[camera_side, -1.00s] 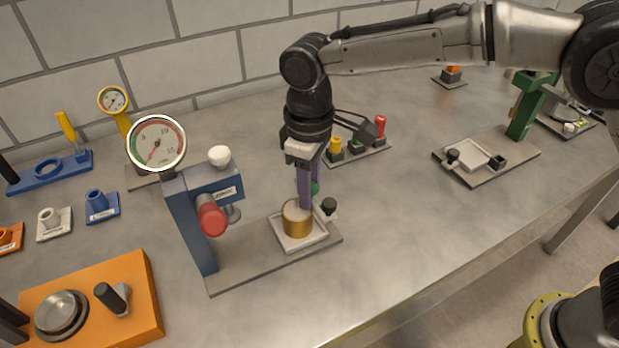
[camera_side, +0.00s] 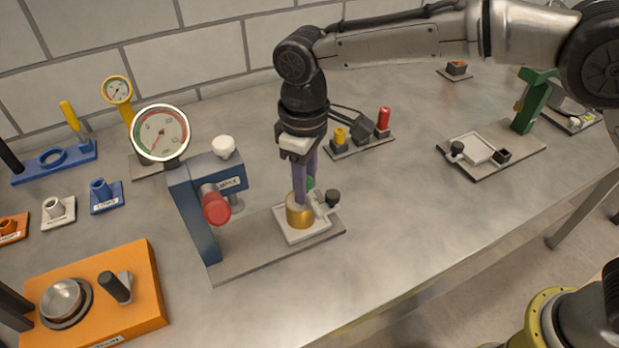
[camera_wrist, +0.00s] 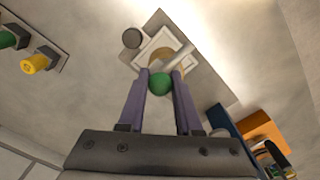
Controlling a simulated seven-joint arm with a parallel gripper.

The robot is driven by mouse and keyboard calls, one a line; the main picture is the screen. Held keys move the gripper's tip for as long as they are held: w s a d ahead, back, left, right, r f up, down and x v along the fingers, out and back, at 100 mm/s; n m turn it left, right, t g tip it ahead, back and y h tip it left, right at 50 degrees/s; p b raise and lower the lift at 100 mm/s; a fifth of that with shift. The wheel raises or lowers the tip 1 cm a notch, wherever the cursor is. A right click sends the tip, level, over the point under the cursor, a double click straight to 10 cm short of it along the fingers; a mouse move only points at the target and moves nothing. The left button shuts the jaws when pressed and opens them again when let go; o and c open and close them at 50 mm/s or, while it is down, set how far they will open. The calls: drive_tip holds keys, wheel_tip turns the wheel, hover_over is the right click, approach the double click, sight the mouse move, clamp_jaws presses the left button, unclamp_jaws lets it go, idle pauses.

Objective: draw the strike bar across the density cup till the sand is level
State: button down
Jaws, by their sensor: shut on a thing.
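The density cup (camera_side: 300,216) is a brass-coloured cylinder in a pale square tray on a grey base plate. The strike bar (camera_side: 319,209) is a pale bar with a green ball knob, lying slanted at the cup's rim. In the wrist view the bar (camera_wrist: 178,56) crosses over part of the tan cup (camera_wrist: 159,54). My gripper (camera_wrist: 160,80) has purple fingers shut on the bar's green knob. In the side view my gripper (camera_side: 304,190) stands right at the cup and partly hides it. I cannot tell whether the sand is level.
A blue press with a dial gauge (camera_side: 160,133) and red handle (camera_side: 215,208) stands just left of the cup. A dark knob (camera_side: 333,196) sits at the tray's right corner. An orange block (camera_side: 140,300) lies front left.

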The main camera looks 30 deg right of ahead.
sight(288, 205)
drive_tip(key=shift+a, duration=1.3)
drive_tip(key=shift+a, duration=0.3)
drive_tip(key=shift+a, duration=0.1)
drive_tip(key=shift+d, duration=0.35)
drive_tip(key=shift+d, duration=0.35)
drive_tip(key=shift+d, duration=1)
drive_tip(key=shift+d, duration=0.35)
drive_tip(key=shift+d, duration=0.35)
